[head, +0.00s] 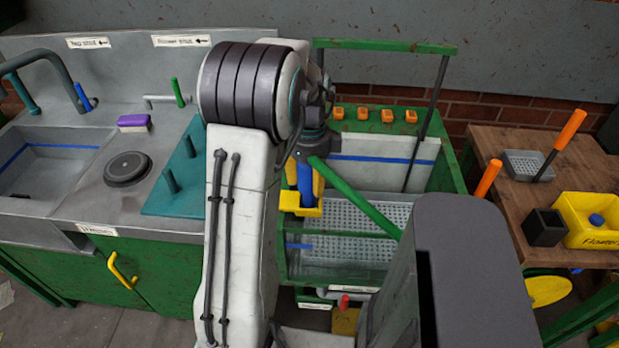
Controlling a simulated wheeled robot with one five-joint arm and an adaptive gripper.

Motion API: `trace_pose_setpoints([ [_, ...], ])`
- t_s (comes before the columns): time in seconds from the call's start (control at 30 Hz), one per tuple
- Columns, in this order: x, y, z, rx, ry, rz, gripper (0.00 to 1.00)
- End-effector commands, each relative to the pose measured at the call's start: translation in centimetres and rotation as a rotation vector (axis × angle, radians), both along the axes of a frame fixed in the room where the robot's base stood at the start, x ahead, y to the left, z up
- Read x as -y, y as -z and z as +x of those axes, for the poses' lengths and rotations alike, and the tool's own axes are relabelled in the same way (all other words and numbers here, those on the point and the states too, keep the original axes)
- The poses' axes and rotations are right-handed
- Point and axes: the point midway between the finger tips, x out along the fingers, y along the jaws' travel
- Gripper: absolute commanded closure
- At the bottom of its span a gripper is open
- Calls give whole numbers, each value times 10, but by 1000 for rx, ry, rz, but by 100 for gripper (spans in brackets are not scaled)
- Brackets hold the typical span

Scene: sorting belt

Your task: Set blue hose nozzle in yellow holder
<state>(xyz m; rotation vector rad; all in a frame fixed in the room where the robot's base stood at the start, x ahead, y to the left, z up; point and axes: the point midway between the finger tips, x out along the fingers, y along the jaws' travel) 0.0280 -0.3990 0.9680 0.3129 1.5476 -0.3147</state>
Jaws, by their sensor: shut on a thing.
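The blue hose nozzle (305,182) hangs upright below my gripper (309,155), which is shut on its upper end. The yellow holder (301,210) is at the left front edge of the green-framed tank. The nozzle's lower end overlaps the holder in the head view, with yellow showing on both sides and below. I cannot tell whether the nozzle is seated in it or just in front. My arm hides part of this area, and the fingertips are small and dark.
The green tank (448,170) has a perforated tray (365,214) inside. A green bar (355,198) slants close to the nozzle's right. The sink counter (60,205) and a teal pegged board (160,205) are left. A wooden table (500,150) with a yellow box (598,238) is right.

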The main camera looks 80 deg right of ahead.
Motion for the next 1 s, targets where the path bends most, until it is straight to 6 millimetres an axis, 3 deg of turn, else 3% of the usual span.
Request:
trace_pose_setpoints([
  [0.6,0,22,0,0,0,0,75],
  [1.0,0,24,0,0,0,0,75],
])
